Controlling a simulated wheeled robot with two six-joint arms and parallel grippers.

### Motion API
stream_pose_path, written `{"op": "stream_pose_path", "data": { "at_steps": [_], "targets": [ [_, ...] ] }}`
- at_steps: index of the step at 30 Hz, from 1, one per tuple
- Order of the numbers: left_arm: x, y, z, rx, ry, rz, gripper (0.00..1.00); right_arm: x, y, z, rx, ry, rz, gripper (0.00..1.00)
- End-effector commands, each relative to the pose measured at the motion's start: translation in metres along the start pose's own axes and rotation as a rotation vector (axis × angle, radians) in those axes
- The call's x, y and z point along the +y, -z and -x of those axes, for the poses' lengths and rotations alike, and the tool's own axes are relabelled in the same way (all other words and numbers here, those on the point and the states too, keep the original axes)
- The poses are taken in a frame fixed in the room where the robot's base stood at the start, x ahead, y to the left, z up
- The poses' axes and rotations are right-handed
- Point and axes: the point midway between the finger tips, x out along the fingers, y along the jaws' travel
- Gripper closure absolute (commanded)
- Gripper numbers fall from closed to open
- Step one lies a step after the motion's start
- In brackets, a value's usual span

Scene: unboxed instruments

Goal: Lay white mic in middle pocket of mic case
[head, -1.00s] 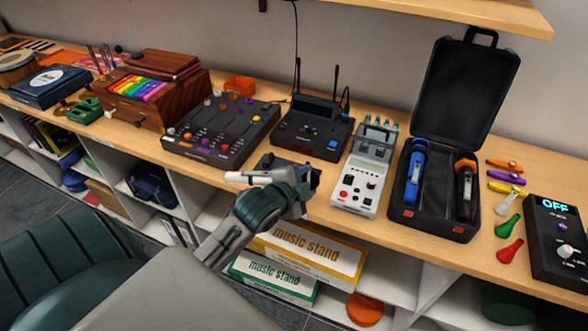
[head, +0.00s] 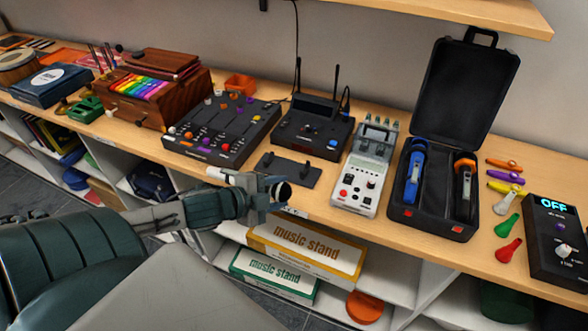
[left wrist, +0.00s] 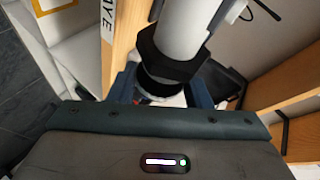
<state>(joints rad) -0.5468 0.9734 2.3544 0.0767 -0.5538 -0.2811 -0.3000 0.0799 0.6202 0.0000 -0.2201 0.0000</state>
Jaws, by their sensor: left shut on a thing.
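My left gripper (head: 264,190) is shut on the white mic (head: 220,175), in front of the shelf edge. The mic's white body points left and a dark round end shows at right. In the left wrist view the white mic (left wrist: 185,28) with its black collar sits between the fingers (left wrist: 160,88). The black mic case (head: 408,226) stands open on the shelf to the right, lid upright. A blue mic (head: 414,174) lies in its left pocket and an orange-topped mic (head: 465,185) in its right pocket. The middle pocket (head: 437,190) is empty. My right gripper is not in view.
A dark holder (head: 289,169) lies empty on the shelf top behind my gripper. A white-grey device (head: 361,178) stands between it and the case. Maracas-like coloured pieces (head: 508,226) and a black box reading OFF (head: 558,240) are right of the case.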

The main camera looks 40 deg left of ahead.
Motion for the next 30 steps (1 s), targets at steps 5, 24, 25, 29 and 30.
{"op": "stream_pose_path", "data": {
  "at_steps": [5, 24, 25, 29, 30],
  "targets": [
    [-0.001, 0.0, 0.0, 0.0, 0.002, -0.001, 1.0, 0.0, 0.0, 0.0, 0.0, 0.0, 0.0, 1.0],
    [-0.029, 0.009, -0.075, 0.001, 0.007, 0.008, 1.0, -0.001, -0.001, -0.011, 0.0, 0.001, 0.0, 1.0],
    [-0.032, 0.011, -0.08, 0.003, 0.007, 0.007, 1.0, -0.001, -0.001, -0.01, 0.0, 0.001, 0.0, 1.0],
    [-0.04, 0.013, -0.103, 0.003, 0.005, 0.007, 1.0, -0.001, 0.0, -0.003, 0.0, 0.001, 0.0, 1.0],
    [-0.043, 0.014, -0.11, 0.001, 0.006, 0.007, 1.0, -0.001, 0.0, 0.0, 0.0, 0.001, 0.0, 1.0]
  ]
}}
